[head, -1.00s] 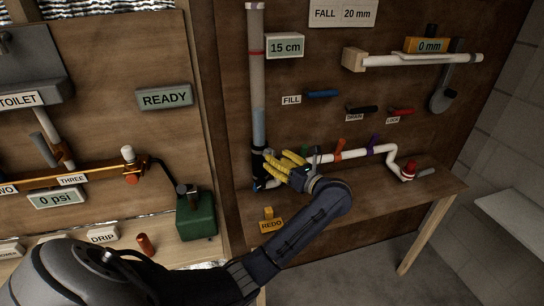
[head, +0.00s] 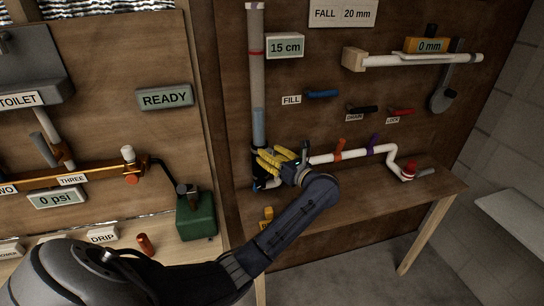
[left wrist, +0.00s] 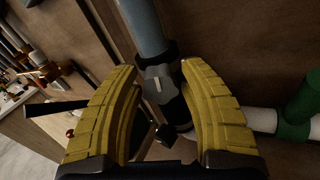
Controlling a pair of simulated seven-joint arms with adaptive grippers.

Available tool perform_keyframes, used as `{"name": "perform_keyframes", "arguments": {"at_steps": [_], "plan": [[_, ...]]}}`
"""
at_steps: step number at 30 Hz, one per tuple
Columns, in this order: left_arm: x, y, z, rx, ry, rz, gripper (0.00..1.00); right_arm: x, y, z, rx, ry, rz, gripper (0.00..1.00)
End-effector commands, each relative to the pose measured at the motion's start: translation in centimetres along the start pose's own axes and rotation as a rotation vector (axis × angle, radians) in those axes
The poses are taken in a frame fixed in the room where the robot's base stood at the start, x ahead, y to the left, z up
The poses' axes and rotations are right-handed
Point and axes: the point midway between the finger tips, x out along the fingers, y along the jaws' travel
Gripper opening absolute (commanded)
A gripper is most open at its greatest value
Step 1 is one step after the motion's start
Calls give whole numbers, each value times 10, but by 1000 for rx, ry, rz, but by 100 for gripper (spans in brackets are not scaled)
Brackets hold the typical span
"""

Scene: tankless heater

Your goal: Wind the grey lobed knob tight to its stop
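The grey lobed knob (left wrist: 158,84) shows in the left wrist view, with a pale raised mark on its face. It sits on a dark fitting at the lower part of the upright clear pipe (head: 257,80). My left gripper (left wrist: 158,70) has its two yellow fingers spread, with the knob between the fingertips in that view. Whether either finger touches it I cannot tell. In the head view my left gripper (head: 259,160) reaches the foot of the pipe and hides the knob. My right gripper is not in view.
A white pipe (head: 352,154) with orange and purple handles runs right from the upright pipe. A green fitting (left wrist: 300,105) stands close to the right finger. A yellow block (head: 268,212) lies on the bench below my arm.

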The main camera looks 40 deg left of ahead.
Motion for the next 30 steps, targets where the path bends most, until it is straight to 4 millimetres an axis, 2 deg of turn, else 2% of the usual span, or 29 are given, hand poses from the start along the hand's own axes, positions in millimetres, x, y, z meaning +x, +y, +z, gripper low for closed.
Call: {"name": "perform_keyframes", "arguments": {"at_steps": [1,10,19,30], "plan": [[0,0,0,0,0,0,34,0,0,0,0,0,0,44],[0,0,0,0,0,0,0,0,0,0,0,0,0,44],[0,0,-1,51,3,0,0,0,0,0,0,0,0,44],[0,0,-1,511,3,-2,0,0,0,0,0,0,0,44]]}}
